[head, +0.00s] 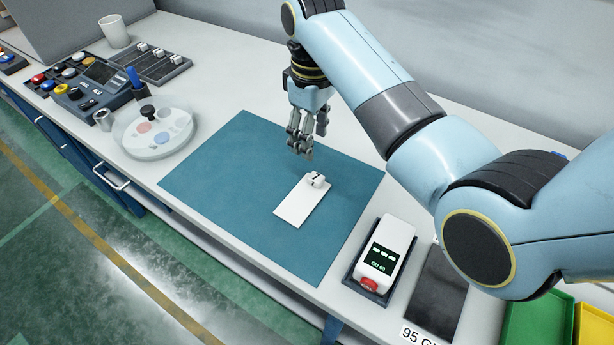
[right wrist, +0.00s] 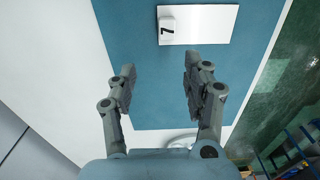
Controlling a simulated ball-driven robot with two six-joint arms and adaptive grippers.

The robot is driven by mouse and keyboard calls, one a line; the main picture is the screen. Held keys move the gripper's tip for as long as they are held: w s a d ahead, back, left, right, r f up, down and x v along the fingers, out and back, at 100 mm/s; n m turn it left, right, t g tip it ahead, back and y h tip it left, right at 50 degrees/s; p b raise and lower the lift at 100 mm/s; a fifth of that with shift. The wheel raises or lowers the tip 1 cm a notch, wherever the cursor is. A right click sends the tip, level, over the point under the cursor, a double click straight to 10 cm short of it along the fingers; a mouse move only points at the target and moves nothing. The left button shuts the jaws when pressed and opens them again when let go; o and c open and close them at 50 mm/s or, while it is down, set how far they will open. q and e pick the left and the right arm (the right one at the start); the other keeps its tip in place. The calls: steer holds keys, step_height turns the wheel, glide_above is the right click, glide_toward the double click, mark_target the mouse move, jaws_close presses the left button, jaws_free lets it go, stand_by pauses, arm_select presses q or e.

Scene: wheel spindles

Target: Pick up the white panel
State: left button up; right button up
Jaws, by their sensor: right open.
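The white panel (head: 297,206) lies flat on the teal mat (head: 225,165). A small white block with a dark mark sits at its far end. In the right wrist view the panel (right wrist: 205,24) is at the top, and its block (right wrist: 167,30) shows a black 7. My right gripper (head: 303,152) hangs above the mat, beyond the block end of the panel. It is open and empty, its fingers (right wrist: 157,88) apart, with bare mat between them in the right wrist view. It does not touch the panel. My left gripper is not in view.
A white device with a green display (head: 385,255) stands right of the mat, next to a dark plate (head: 435,290). A round clear tray (head: 153,138), a button console (head: 90,85), a rack (head: 150,62) and a white cup (head: 113,32) are on the left. The mat around the panel is clear.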

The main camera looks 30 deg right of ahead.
mark_target(312, 175)
steer(key=f, duration=0.3)
steer(key=shift+s+a+f, duration=0.2)
steer(key=shift+f, duration=0.35)
steer(key=f, duration=0.2)
steer(key=s+f+p, duration=0.1)
steer(key=f, duration=0.1)
steer(key=shift+f, duration=0.4)
steer(key=shift+c, duration=0.9)
steer(key=c, duration=0.4)
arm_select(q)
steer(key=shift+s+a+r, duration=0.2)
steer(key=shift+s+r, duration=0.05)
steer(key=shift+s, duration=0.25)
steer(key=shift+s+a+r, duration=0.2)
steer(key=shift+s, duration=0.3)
arm_select(e)
jaws_close()
